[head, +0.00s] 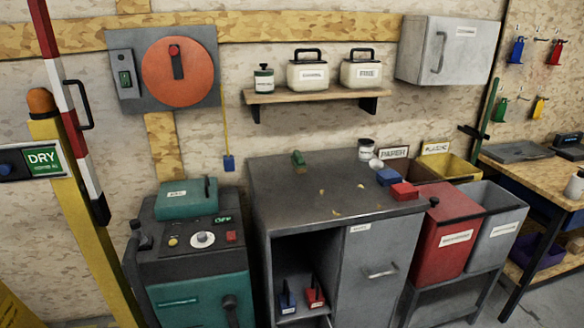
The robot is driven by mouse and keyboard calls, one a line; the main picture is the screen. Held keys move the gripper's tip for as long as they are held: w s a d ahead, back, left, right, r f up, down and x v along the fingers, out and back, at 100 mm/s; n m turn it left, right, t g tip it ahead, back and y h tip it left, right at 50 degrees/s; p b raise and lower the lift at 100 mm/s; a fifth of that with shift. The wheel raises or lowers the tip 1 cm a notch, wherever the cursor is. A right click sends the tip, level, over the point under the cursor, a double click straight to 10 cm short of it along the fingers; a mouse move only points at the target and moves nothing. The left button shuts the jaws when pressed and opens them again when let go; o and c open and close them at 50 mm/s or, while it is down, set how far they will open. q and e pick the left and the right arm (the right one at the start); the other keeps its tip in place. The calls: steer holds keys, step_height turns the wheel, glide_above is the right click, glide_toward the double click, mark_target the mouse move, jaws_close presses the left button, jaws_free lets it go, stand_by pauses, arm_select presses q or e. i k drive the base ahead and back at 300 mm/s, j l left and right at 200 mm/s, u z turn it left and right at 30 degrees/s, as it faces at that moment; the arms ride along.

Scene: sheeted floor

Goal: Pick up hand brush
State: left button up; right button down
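A small green item (298,158) with a tan lower part stands near the back edge of the grey cabinet top (335,185). It looks like a hand brush, but it is too small to be sure. Neither of my grippers shows in the head view, so nothing is seen touching it.
Bits of debris (335,212) lie on the cabinet top. A blue block (388,177) and a red block (404,192) sit at its right edge. A teal machine (190,260) stands left, a red bin (444,232) and a grey bin (492,235) right. A shelf (315,96) hangs above.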

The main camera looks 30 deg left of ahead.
mark_target(298, 164)
steer(key=i+l+u, duration=0.15)
steer(key=l, duration=0.25)
steer(key=i+l+u, duration=0.2)
steer(key=l, duration=0.2)
steer(key=l+u, duration=0.15)
steer(key=l, duration=0.3)
steer(key=i+l+u, duration=0.15)
steer(key=l, duration=0.3)
steer(key=i+l+u, duration=0.5)
steer(key=i+l, duration=0.15)
steer(key=l, duration=0.25)
steer(key=i+l+u, duration=0.2)
steer(key=l, duration=0.15)
steer(key=i+l+u, duration=0.15)
steer(key=l, duration=0.2)
